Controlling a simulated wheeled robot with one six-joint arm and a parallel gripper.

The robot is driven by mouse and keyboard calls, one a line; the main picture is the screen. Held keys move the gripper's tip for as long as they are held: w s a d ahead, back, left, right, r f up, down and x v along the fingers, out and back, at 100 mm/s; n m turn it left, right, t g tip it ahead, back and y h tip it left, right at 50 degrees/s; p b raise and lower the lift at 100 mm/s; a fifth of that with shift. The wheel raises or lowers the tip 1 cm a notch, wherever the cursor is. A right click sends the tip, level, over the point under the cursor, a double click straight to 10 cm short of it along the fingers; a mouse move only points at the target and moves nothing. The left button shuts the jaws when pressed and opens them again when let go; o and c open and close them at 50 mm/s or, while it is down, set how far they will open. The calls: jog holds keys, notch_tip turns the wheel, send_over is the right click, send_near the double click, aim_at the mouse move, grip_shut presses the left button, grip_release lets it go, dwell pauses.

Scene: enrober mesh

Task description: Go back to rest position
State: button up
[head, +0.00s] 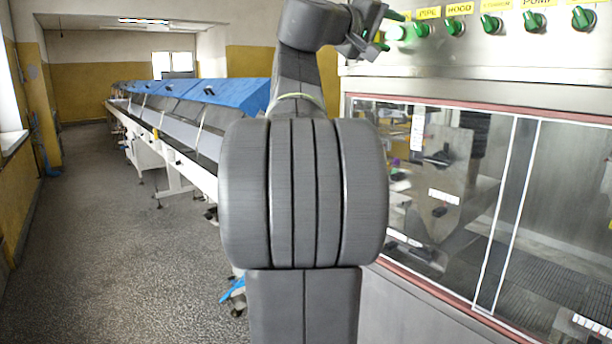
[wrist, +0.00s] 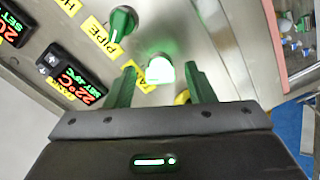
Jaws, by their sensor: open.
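My gripper (head: 388,28) is raised at the upper middle of the head view, close to the left end of the control panel (head: 470,50). In the wrist view my gripper (wrist: 161,84) shows two green fingers spread apart with nothing held. I cannot tell whether the fingers touch the panel.
A green PIPE knob (wrist: 123,20) and a red-green digital display (wrist: 75,78) are near the gripper. Several green knobs run right, including the HOOD knob (head: 455,26). Below is a glass-fronted machine (head: 560,180). A long blue-covered conveyor (head: 185,100) stands left. The floor (head: 100,240) at left is clear.

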dwell(0.3)
jog(key=b+v, duration=0.2)
jog(key=v, duration=1.2)
jog(key=p+x, duration=0.2)
jog(key=x, duration=1.2)
jog(key=shift+w+d+r, duration=0.1)
jog(key=shift+d, duration=0.15)
jog(key=shift+a+r+n+p, duration=0.1)
jog(key=shift+n+p, duration=0.6)
jog(key=shift+p, duration=0.05)
jog(key=shift+s+a+r+n+p, duration=0.1)
jog(key=shift+n+p, duration=0.3)
jog(key=shift+n, duration=0.15)
jog(key=shift+s+a+r+n+p, duration=0.1)
jog(key=shift+n+p, duration=0.25)
jog(key=shift+n, duration=0.2)
jog(key=shift+w+d+n+p, duration=0.1)
jog(key=shift+n+p, duration=0.8)
jog(key=shift+n, duration=0.2)
jog(key=n+p, duration=0.6)
jog(key=shift+f+b+v, duration=0.15)
jog(key=shift+b+v, duration=0.25)
jog(key=shift+v, duration=0.6)
jog(key=shift+f+b+v, duration=0.1)
jog(key=shift+b+v, duration=0.3)
jog(key=shift+v, duration=0.65)
